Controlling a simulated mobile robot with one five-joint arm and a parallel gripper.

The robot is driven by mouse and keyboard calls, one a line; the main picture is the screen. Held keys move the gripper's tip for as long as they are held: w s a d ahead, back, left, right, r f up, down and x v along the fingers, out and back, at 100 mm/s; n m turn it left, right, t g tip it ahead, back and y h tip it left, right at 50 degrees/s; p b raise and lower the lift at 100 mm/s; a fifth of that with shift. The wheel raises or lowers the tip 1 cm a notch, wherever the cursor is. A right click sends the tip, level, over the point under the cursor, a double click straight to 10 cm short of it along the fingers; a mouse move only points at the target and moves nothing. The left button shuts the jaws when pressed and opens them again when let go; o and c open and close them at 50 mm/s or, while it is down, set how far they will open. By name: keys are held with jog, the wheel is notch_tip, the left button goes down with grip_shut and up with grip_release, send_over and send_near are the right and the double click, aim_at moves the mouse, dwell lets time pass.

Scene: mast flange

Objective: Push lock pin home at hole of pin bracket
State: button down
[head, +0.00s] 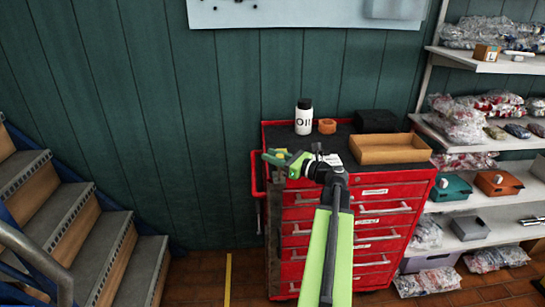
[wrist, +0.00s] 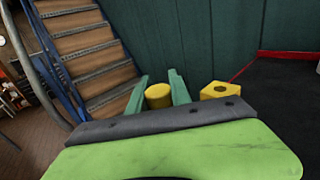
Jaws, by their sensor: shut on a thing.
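My gripper (wrist: 158,90) has two teal fingers, one on each side of a yellow cylinder (wrist: 158,97), which I take to be the lock pin. They are shut on it. To the right of the fingers is a yellow block with a dark hole (wrist: 220,90), apparently the pin bracket. The pin looks beside this hole, apart from it in the picture. In the head view my gripper (head: 273,157) is at the left front of the red tool cabinet's top. A small yellow patch (head: 281,152) shows by the fingers; I cannot tell which part it is.
The red tool cabinet (head: 390,190) has a dark top with an oil bottle (head: 304,118), an orange ring-like piece (head: 327,126), a black box (head: 375,121) and an open tan tray (head: 390,149). Stairs (head: 60,205) rise at left. Loaded shelves (head: 490,146) stand at right.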

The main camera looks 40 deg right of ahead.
jog(key=shift+f+b, duration=3.35)
jog(key=shift+f, duration=0.05)
jog(key=c, duration=1.1)
grip_release()
jog(key=v, duration=1.7)
jog(key=shift+s, duration=0.2)
